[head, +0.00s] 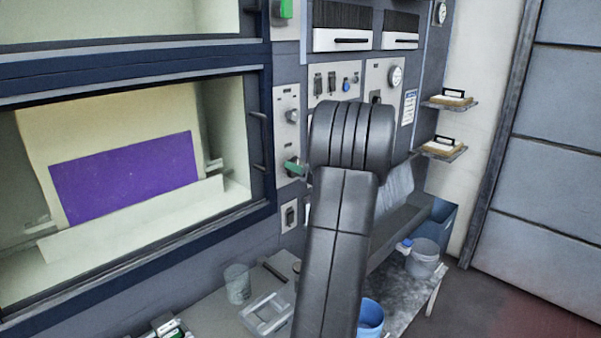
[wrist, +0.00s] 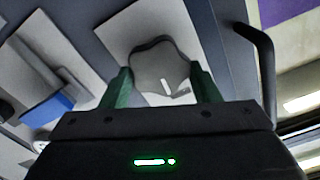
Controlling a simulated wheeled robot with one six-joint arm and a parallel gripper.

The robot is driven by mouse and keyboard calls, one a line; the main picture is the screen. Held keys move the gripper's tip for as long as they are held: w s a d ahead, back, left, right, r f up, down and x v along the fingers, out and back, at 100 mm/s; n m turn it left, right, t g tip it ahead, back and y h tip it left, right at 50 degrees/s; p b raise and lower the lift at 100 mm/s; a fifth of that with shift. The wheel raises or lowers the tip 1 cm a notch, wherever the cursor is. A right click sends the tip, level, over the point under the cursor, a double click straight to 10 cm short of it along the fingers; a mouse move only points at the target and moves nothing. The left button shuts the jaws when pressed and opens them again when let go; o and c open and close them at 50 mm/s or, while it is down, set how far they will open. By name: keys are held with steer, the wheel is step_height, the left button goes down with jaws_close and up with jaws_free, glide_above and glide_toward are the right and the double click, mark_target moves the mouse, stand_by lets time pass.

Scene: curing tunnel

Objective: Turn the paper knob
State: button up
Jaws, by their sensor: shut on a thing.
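A grey, lobed knob (wrist: 160,62) with a white pointer mark sits on a pale plate (wrist: 115,35) in the wrist view. My gripper (wrist: 161,76) has its two green fingers on opposite sides of the knob, shut on it. In the head view the green fingertips of my gripper (head: 294,168) show at the lower end of the narrow panel beside the lower window. My dark arm covers the rest of the gripper there, and the knob cannot be made out. The label naming this knob is not readable.
A black handle (wrist: 259,55) stands close to the right of the knob. Another small knob (head: 292,115) sits higher on the panel. A purple sheet (head: 125,178) is behind the lower window. Below, a clear cup (head: 237,284) and a bucket (head: 423,258) stand on benches.

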steer(key=shift+w+d+f+m+b, duration=0.15)
steer(key=shift+m+b, duration=1.65)
steer(key=shift+m, duration=1.35)
steer(key=shift+s+a+f+m+b, duration=0.1)
steer(key=shift+m+b, duration=1.7)
steer(key=shift+m, duration=1.35)
steer(key=o, duration=1)
steer(key=shift+d, duration=0.1)
steer(key=b+v, duration=0.3)
steer(key=v, duration=1)
steer(key=shift+s+d, duration=0.25)
